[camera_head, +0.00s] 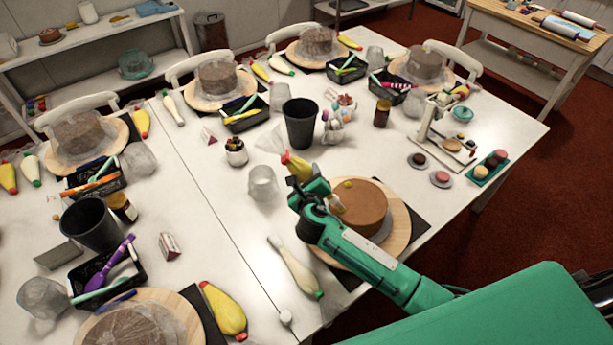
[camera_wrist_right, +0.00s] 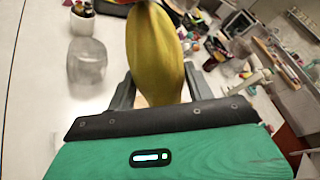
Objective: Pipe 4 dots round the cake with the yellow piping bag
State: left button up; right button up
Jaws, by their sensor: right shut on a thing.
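The brown cake (camera_head: 365,207) stands on a round wooden turntable (camera_head: 397,232) on the table. A small yellow dot (camera_head: 347,184) shows on the far left part of its top. My right gripper (camera_head: 306,188) is at the left far side of the cake, shut on the yellow piping bag (camera_head: 296,165). The bag fills the middle of the right wrist view (camera_wrist_right: 155,50), between the two fingers (camera_wrist_right: 158,92). Its tip is hidden in both views. My arm hides part of the cake's near left side. My left gripper is not in view.
A white piping bag (camera_head: 297,267) lies left of the turntable. A clear cup (camera_head: 262,183) and a black bin (camera_head: 300,122) stand behind and left of my gripper. Other wrapped cakes stand farther off.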

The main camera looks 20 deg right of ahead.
aim_at(307, 170)
jog(key=shift+r, duration=0.1)
dwell(0.4)
jog(key=o, duration=0.5)
jog(key=shift+c, duration=0.9)
jog(key=shift+o, duration=0.2)
notch_tip(307, 170, up, 3)
jog(key=p, duration=0.4)
